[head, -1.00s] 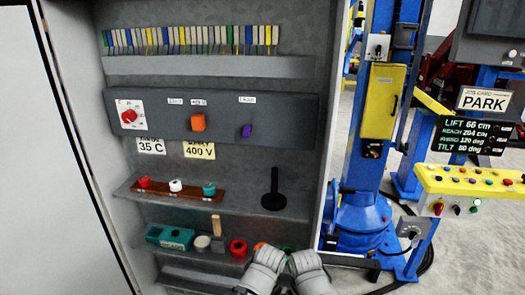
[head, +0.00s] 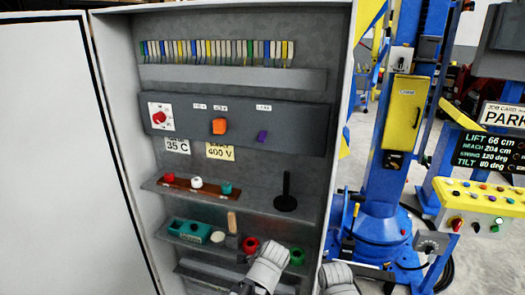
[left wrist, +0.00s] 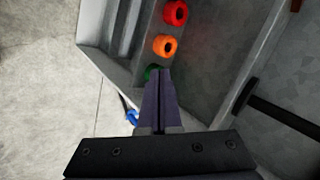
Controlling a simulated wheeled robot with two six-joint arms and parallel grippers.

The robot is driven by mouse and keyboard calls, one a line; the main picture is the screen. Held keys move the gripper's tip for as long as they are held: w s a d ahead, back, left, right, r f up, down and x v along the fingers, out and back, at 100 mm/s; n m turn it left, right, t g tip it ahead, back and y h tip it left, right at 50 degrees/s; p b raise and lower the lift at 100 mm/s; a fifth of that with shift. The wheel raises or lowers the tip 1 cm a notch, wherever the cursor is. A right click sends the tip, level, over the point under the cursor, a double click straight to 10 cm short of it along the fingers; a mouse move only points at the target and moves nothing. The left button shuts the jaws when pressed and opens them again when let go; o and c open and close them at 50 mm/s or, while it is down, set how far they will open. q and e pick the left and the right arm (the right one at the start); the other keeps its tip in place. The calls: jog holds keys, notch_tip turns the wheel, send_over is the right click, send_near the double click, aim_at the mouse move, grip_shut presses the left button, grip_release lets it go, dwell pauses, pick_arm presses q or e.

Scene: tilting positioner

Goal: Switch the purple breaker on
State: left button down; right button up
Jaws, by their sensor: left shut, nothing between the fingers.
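The purple breaker (head: 262,137) is a small lever at the right of the grey panel (head: 300,122) inside the open cabinet. It stands under a small white label, and I cannot tell its switch position. My left gripper (left wrist: 158,72) shows in the left wrist view, with its dark fingers shut and nothing between them. It points over the lower shelf with the coloured rings, and the purple breaker is not in that view. In the head view two grey arm parts of mine (head: 266,268) show at the bottom, below the panel. No fingers of my right gripper show.
An orange breaker (head: 219,126) and a red knob (head: 159,117) share the panel. A black post (head: 287,190) stands on the shelf below. A red ring (left wrist: 175,13) and an orange ring (left wrist: 165,45) lie near my left gripper. A blue column (head: 380,150) stands to the right.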

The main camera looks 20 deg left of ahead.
pick_arm(q)
jog(key=w+a+r+m+t+p, duration=0.1)
jog(key=w+a+r+m+t, duration=0.25)
jog(key=r+m, duration=0.2)
jog(key=w+a+r+m+t+p, duration=0.1)
jog(key=w+a+r+m+t, duration=0.25)
jog(key=r, duration=0.35)
jog(key=m+t+h+p, duration=0.3)
jog(key=m+t, duration=0.2)
jog(key=m, duration=1)
send_near(263, 137)
notch_tip(263, 137, down, 4)
jog(key=s, duration=0.2)
jog(key=shift+w+a+r, duration=0.1)
jog(key=shift+a+r, duration=0.1)
jog(key=w+r+p, duration=0.1)
jog(key=w, duration=0.9)
jog(key=shift+d+r, duration=0.2)
jog(key=shift+r, duration=0.2)
